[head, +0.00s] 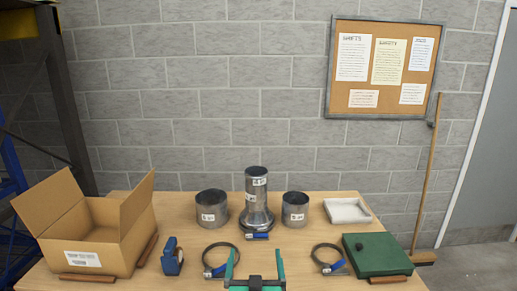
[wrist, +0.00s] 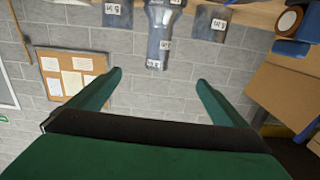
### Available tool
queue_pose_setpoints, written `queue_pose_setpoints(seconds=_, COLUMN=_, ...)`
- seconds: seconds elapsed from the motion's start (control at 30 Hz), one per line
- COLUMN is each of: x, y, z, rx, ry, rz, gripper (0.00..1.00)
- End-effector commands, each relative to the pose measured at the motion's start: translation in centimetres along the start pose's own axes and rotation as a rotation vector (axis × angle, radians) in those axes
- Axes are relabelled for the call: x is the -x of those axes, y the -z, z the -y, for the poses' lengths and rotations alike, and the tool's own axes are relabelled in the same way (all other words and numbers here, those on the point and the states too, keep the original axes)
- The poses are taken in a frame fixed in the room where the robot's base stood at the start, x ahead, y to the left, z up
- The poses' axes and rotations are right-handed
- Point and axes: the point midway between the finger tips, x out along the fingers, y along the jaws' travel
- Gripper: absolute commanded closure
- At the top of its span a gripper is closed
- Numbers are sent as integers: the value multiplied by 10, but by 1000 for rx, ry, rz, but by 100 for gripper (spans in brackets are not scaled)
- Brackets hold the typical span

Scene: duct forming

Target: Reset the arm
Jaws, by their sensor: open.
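My gripper (head: 255,270) shows at the bottom middle of the head view, its two green fingers apart with nothing between them. It stands in front of the middle of the wooden table (head: 285,204). In the wrist view my gripper (wrist: 158,85) is also open and empty. That view looks toward the block wall, with the scene upside down.
A flanged duct piece (head: 257,200) stands between two metal rings (head: 212,207) (head: 295,209). Two hose clamps (head: 221,260) (head: 329,259) lie in front.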

Motion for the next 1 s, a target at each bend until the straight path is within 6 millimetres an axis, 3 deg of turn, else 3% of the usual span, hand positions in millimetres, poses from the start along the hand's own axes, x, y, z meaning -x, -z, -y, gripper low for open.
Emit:
queue_pose_setpoints(seconds=0.2, x=47, y=-69, z=-2, rx=-12, ry=-4, rz=33, gripper=3)
queue_pose_setpoints(seconds=0.5, x=131, y=-146, z=-2, rx=-21, ry=-10, rz=70, gripper=3)
queue_pose_setpoints(seconds=0.8, x=225, y=-197, z=-1, rx=-22, ry=-13, rz=106, gripper=3)
queue_pose_setpoints(seconds=1.0, x=290, y=-216, z=-2, rx=-18, ry=-17, rz=131, gripper=3)
